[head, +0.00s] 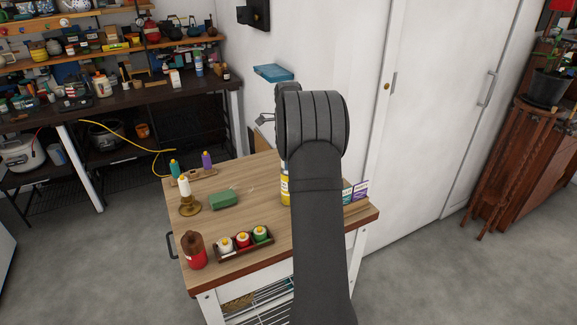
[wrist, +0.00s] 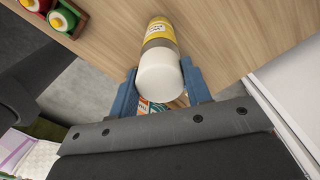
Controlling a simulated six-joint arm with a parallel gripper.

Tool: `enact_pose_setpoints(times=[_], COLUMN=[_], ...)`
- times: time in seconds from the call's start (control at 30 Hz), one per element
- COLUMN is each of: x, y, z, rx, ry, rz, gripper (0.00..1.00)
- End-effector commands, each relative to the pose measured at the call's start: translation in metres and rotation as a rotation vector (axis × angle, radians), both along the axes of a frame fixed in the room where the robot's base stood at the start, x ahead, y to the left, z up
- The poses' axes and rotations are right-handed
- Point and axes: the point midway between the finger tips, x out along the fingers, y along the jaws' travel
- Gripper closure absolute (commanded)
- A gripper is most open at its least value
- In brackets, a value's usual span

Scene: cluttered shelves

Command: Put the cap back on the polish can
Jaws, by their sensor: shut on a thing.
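The polish can (wrist: 160,33) has a yellow label and a grey band. It stands on the wooden tabletop, and in the head view its yellow side (head: 285,190) shows just left of my arm, which hides the rest. A white cap (wrist: 160,77) lies in line with the can's upper end in the wrist view. My gripper (wrist: 159,70) has its blue fingers shut on the cap, one on each side. I cannot tell whether the cap is seated or held slightly above the can. My gripper is hidden behind my arm in the head view.
On the cart top (head: 240,170) stand a brown tray of small bottles (head: 243,245), a red bottle (head: 195,252), a candle in a brass holder (head: 187,198) and a green block (head: 224,199). Small boxes (head: 357,191) stand right of my arm. White cabinet doors (head: 430,110) rise behind.

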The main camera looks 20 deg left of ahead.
Motion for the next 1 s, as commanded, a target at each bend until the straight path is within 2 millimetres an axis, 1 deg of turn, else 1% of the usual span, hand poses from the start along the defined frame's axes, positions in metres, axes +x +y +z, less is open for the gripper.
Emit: enact_pose_setpoints(times=[0.07, 0.1, 0.17, 0.2, 0.5, 0.57, 0.63, 0.77, 1.0], x=[0.000, 0.000, 0.000, 0.000, 0.000, 0.000, 0.001, 0.001, 0.000], y=[0.000, 0.000, 0.000, 0.000, 0.000, 0.000, 0.000, 0.000, 0.001], z=[-0.001, -0.001, -0.001, -0.001, 0.000, 0.003, 0.010, 0.034, 0.093], rx=[0.000, 0.000, 0.000, 0.000, 0.000, 0.000, 0.001, 0.002, 0.002], ry=[0.001, 0.000, 0.001, 0.000, 0.000, -0.001, -0.003, -0.005, -0.004], rz=[0.000, 0.000, 0.000, 0.000, 0.000, 0.000, 0.000, 0.000, 0.000], gripper=[0.78, 0.50, 0.38, 0.30, 0.30, 0.30, 0.30, 0.30, 0.30])
